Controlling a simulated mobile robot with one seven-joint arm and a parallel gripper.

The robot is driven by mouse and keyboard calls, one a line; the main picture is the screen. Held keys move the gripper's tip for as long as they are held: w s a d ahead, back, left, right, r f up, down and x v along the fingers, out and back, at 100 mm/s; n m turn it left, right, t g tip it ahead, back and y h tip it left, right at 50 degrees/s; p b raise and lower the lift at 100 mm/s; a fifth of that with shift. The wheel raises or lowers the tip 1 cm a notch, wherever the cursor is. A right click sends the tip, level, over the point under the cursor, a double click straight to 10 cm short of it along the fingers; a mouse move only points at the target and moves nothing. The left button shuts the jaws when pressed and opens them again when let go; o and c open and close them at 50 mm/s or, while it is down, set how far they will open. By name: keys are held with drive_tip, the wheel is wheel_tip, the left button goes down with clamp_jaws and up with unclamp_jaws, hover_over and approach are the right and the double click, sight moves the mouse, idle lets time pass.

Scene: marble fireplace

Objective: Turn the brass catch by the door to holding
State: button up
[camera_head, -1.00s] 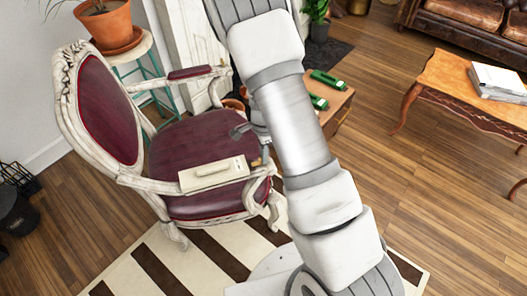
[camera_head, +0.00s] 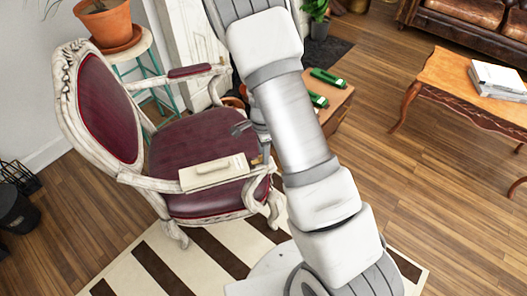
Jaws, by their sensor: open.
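A cream panel with a raised handle (camera_head: 213,172) sits at the front armrest of the chair and may be the door. A small brownish-gold piece (camera_head: 257,160) shows at its right end and may be the brass catch. It is too small to tell which way it is turned. My gripper (camera_head: 238,128) is open, its grey fingers pointing left over the chair seat, above and slightly left of the brownish piece. It appears apart from the piece and holds nothing I can see. My arm hides part of the area to the right.
The white-framed chair with burgundy upholstery (camera_head: 197,146) stands on a striped rug (camera_head: 190,262). A low wooden box (camera_head: 340,105) with green items (camera_head: 327,77) is just right of my arm. A wooden table (camera_head: 450,88) stands farther right, with open floor between.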

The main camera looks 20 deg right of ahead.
wheel_tip(320, 180, up, 18)
drive_tip(key=p, duration=0.4)
drive_tip(key=shift+f, duration=0.25)
drive_tip(key=s+a+r+n+t+y+p, duration=0.15)
drive_tip(key=s+r+n, duration=0.25)
drive_tip(key=r, duration=0.5)
drive_tip(key=s+r+n+t+p, duration=0.15)
drive_tip(key=s+r+n, duration=0.25)
drive_tip(key=r, duration=0.5)
drive_tip(key=s+d+r+n+t+h+p, duration=0.1)
drive_tip(key=s+r+n+t+p, duration=0.1)
drive_tip(key=s+r+n, duration=0.7)
drive_tip(key=s+r+p, duration=0.1)
drive_tip(key=s, duration=0.3)
drive_tip(key=shift+d+t+p, duration=0.2)
drive_tip(key=shift+t+p, duration=0.1)
drive_tip(key=shift+p, duration=0.05)
